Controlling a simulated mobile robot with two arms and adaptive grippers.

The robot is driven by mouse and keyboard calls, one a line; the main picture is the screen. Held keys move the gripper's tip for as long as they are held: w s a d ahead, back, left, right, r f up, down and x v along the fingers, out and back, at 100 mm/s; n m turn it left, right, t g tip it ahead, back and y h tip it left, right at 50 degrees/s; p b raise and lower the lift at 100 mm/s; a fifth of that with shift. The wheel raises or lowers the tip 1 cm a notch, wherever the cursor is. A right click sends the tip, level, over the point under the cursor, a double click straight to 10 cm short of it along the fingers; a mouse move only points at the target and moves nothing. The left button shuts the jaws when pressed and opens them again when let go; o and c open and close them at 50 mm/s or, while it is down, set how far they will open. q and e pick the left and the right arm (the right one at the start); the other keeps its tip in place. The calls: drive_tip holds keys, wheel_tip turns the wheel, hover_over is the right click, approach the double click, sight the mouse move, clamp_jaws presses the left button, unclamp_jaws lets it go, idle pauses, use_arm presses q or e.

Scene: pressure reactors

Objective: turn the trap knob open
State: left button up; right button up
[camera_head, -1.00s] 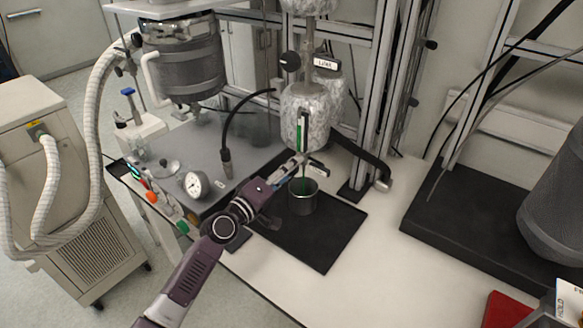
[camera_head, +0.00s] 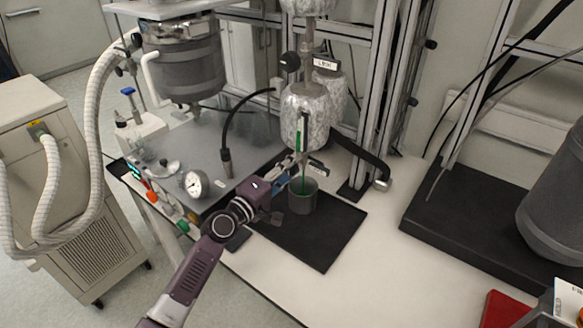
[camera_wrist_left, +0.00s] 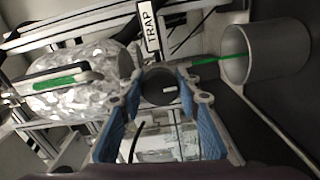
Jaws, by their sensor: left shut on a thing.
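The trap knob (camera_wrist_left: 158,88) is a dark round knob with a small light mark, below the foil-wrapped vessel. My left gripper (camera_head: 296,165) is shut on it, with the blue finger pads at either side in the left wrist view. A TRAP label (camera_wrist_left: 151,30) is beside the knob. The foil-wrapped vessel (camera_head: 293,105) has a sight slot with green liquid (camera_head: 299,142). A thin green stream (camera_wrist_left: 207,63) runs from the outlet into the grey cup (camera_head: 303,201) on the black mat. My right gripper is out of view.
The black mat (camera_head: 325,250) lies on the white bench. A grey plate with a dial gauge (camera_head: 195,184) and a black hose (camera_head: 225,160) is left of my arm. Metal frame posts (camera_head: 375,100) stand behind the vessel. The bench front is clear.

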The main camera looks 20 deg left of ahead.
use_arm(q)
drive_tip(key=o, duration=1.2)
drive_tip(key=shift+a, duration=0.1)
